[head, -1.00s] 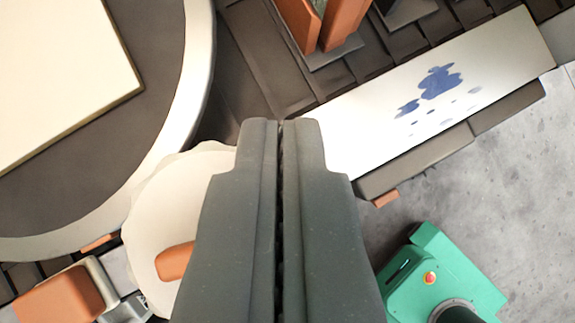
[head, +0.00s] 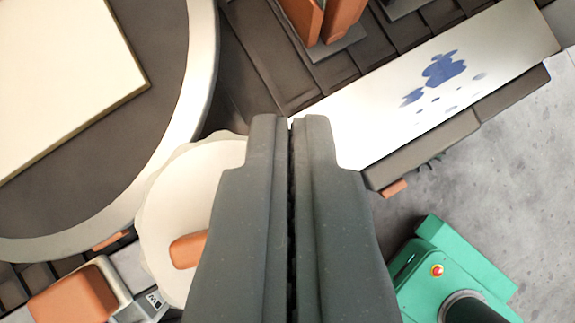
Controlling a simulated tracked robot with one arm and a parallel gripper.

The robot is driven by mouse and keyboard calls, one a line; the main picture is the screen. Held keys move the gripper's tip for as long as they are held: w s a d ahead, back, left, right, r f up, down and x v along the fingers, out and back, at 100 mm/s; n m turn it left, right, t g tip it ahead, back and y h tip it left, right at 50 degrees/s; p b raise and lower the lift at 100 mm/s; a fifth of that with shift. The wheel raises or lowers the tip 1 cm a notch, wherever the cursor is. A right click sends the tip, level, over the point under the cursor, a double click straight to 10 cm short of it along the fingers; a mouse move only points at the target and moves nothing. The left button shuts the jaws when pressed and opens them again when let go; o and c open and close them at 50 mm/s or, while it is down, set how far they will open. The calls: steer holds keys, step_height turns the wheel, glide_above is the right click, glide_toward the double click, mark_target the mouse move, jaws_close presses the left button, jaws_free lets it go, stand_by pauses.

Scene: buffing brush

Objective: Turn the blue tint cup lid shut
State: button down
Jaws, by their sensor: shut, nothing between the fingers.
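My gripper (head: 290,120) reaches up the middle of the head view, its two dark grey fingers pressed together with nothing between them. No blue tint cup or lid can be made out; the fingers hide part of the scene below them. The only blue is a splash of stain (head: 443,68) with small spots on a white board (head: 345,128), up and right of the fingertips.
A cream scalloped disc (head: 180,200) with an orange block lies left of my fingers, partly behind them. A large round pale-rimmed table (head: 200,70) bears a cream slab (head: 60,70). Orange upright pieces (head: 340,18) stand at the top. A green machine (head: 425,265) stands lower right on grey floor.

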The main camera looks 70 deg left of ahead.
steer(key=shift+w+d+p, duration=0.1)
steer(key=shift+w+p, duration=0.55)
steer(key=shift+p, duration=0.7)
steer(key=shift+w+d, duration=0.1)
steer(key=shift+w, duration=0.05)
